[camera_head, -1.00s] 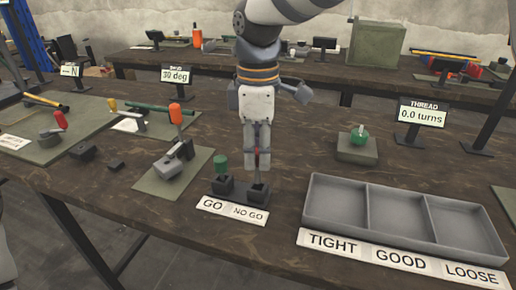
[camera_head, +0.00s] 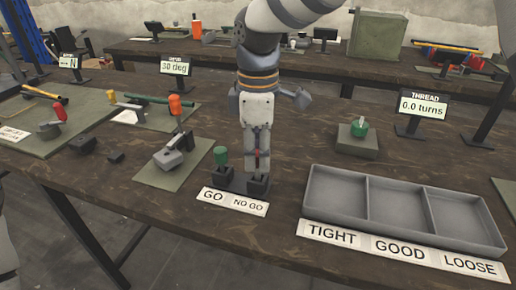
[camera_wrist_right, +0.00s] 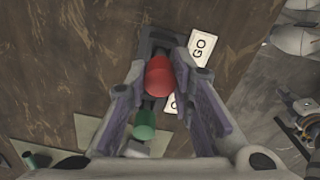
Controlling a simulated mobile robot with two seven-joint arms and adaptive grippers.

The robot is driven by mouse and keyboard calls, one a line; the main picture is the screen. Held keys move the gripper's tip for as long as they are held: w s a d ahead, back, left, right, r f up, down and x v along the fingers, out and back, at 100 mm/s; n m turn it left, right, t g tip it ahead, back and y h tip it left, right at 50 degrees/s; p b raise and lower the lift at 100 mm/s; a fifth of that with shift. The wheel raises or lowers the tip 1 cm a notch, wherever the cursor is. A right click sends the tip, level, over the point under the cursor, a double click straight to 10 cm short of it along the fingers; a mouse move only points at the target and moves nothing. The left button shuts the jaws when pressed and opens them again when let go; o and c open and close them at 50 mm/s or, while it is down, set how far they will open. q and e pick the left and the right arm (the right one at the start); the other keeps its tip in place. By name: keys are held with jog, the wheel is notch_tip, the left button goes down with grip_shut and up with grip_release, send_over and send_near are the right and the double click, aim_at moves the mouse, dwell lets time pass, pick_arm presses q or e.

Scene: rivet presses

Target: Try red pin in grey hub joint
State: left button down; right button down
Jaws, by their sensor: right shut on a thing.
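The red pin (camera_head: 257,156) stands at the NO GO side of a small dark holder (camera_head: 232,184). My right gripper (camera_head: 257,164) points straight down over that side and is shut on the red pin. In the right wrist view the red pin head (camera_wrist_right: 159,77) sits between the fingers. The pin's lower end is hidden, so I cannot tell how deep it sits. A grey joint (camera_head: 168,157) with an orange-topped lever lies on a green mat to the left; I cannot tell whether it is the hub joint. My left gripper is not in view.
A green-topped pin (camera_head: 221,157) stands close beside my right fingers at the GO side. A grey three-part tray (camera_head: 400,210) marked TIGHT, GOOD, LOOSE is to the right. Sign stands (camera_head: 420,105) rise behind. Bare wood lies between the holder and the tray.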

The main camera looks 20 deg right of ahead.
jog(key=shift+f, duration=0.55)
jog(key=c, duration=1.3)
grip_release()
notch_tip(320, 180, up, 12)
jog(key=shift+r, duration=0.1)
